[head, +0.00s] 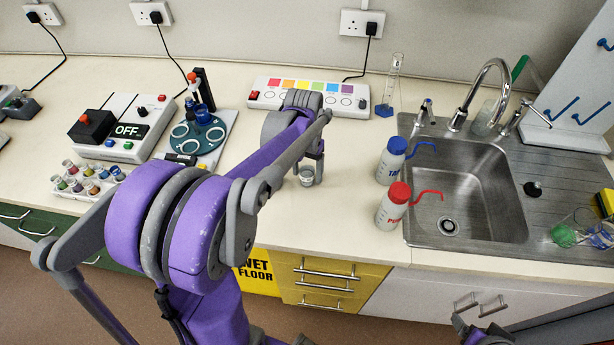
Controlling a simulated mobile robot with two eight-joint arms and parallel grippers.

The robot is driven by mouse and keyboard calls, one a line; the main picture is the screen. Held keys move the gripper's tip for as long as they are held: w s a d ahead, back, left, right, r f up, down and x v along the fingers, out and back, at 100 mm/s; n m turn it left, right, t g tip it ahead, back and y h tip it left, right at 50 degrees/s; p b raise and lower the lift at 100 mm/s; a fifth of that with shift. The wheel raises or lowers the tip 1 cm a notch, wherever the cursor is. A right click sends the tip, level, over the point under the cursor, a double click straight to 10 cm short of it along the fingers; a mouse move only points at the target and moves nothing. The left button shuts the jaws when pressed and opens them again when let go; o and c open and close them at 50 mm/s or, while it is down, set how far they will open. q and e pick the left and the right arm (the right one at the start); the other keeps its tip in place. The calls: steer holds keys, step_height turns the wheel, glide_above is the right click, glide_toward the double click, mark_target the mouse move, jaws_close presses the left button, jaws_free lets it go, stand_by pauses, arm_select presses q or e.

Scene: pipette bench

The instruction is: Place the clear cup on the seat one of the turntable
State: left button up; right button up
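The small clear cup (306,178) is on the worktop near the middle of the head view, at the tip of my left gripper (311,163). The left gripper points down from above, with a finger beside the cup. My own arm hides part of it, so I cannot tell whether the fingers are shut on the cup. The turntable (198,138) is a dark teal disc with white ring seats, left of the cup. I cannot read which seat is seat one. My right gripper cannot be made out; only a grey and purple part of mine shows at the bottom right.
A switch box reading OFF (122,128) and a vial rack (84,183) stand left of the turntable. A colour-button panel (309,95) lies behind my gripper. Blue-capped (391,163) and red-capped (392,209) wash bottles stand before the sink (470,190). Worktop between cup and bottles is clear.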

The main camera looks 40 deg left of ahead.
arm_select(q)
jaws_close()
steer(key=shift+r, duration=0.1)
